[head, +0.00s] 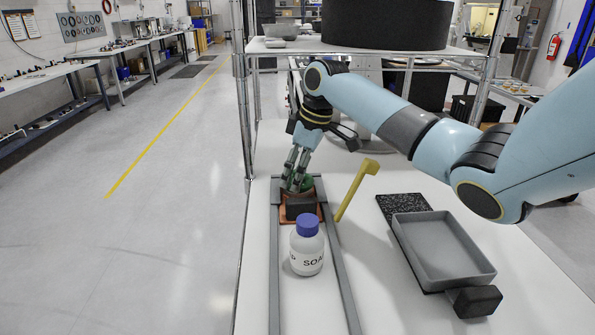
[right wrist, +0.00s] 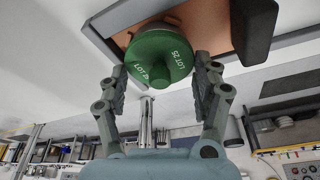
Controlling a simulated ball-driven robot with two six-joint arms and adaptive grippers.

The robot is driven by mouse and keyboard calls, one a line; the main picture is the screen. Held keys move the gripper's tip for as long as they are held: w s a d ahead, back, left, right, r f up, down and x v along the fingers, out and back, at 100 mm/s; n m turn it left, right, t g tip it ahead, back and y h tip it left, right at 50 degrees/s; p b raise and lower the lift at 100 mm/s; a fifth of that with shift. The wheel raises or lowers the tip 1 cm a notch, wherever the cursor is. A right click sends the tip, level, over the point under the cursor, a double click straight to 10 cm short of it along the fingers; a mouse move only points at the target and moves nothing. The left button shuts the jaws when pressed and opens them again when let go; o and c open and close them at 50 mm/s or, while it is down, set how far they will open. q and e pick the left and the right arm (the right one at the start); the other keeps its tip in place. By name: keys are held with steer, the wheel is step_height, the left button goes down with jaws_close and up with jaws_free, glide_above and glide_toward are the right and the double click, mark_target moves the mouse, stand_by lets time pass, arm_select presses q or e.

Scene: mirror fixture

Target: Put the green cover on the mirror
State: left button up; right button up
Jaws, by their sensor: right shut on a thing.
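The green cover (right wrist: 160,57) is a round cap with "LOT" lettering on its face. In the right wrist view it lies between the fingers of my right gripper (right wrist: 163,82), which is shut on it. In the head view my right gripper (head: 297,172) points down at the fixture, with a bit of green cover (head: 307,184) showing beside its fingers. The cover is at the orange-brown plate (right wrist: 116,22) of the fixture. The mirror itself is not clearly visible; the cover and fingers hide that spot, and I cannot tell whether the cover is seated. My left gripper is not in view.
Two grey rails (head: 274,265) run along the white table. A blue-capped soap bottle (head: 307,252) stands between them, in front of a dark block (head: 300,207). A yellow angled piece (head: 352,193) is right of the fixture. A grey tray (head: 445,250) lies farther right.

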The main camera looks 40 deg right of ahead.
steer(key=shift+r+p, duration=0.1)
steer(key=shift+p, duration=0.8)
stand_by(0.5)
steer(key=shift+f+p, duration=0.2)
steer(key=shift+p, duration=0.1)
stand_by(1.0)
steer(key=shift+p, duration=0.35)
stand_by(0.5)
steer(key=o, duration=1)
steer(key=shift+o, duration=0.2)
steer(key=shift+r, duration=0.1)
